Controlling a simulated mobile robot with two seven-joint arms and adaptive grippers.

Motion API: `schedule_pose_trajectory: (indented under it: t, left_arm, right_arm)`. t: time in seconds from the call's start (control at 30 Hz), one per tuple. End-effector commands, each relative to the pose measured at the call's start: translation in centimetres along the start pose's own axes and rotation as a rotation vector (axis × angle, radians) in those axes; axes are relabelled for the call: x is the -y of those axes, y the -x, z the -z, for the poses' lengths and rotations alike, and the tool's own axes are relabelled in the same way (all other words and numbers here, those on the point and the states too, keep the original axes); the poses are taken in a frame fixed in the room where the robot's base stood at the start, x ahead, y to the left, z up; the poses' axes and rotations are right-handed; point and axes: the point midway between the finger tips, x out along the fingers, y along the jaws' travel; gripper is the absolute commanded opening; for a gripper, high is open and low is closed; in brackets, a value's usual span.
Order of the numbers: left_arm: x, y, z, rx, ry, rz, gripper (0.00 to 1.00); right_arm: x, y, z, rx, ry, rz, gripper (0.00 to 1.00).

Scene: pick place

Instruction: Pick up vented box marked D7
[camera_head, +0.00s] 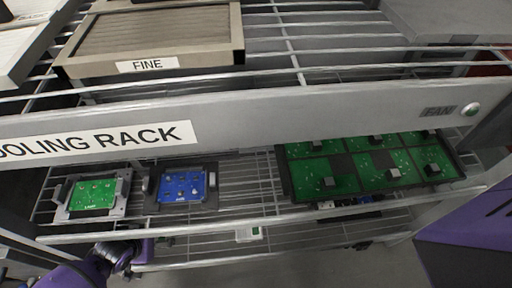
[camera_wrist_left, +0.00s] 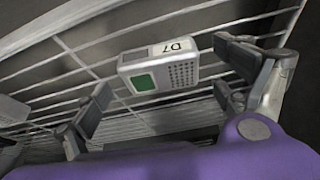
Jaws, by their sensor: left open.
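The vented box marked D7 (camera_wrist_left: 158,68) is small and pale, with a green square, a grid of small holes on its front and a D7 label on top. It sits on a wire shelf in the left wrist view. My left gripper (camera_wrist_left: 163,84) is open, its fingers on either side of the box in the picture, with no visible contact. In the head view my left gripper (camera_head: 118,256) is low at the left, partly hidden. A small pale box with a green patch (camera_head: 248,233) is on the lower wires there; its marking is unreadable.
The cooling rack's front beam (camera_head: 300,115) spans the head view. Below it are a green board (camera_head: 92,195), a blue board (camera_head: 182,186) and a dark tray of green boards (camera_head: 285,178). A box labelled FINE (camera_head: 150,65) stands above.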

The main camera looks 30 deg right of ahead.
Motion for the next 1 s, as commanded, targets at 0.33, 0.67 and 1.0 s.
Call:
schedule_pose_trajectory:
  t: [0.33,0.67,1.0]
  left_arm:
    - [0.07,-1.04,0.17,-0.004,0.0,0.0,0.92]
    - [0.07,-1.04,0.14,-0.003,0.0,0.0,0.52]
    - [0.06,-0.93,0.2,-0.004,0.0,0.0,0.4]
  right_arm:
    - [0.19,-0.67,-0.04,0.0,0.001,0.004,0.4]
    - [0.2,-0.66,0.01,-0.001,0.001,0.004,0.4]
    - [0.19,-0.6,0.05,-0.002,0.0,0.004,0.4]
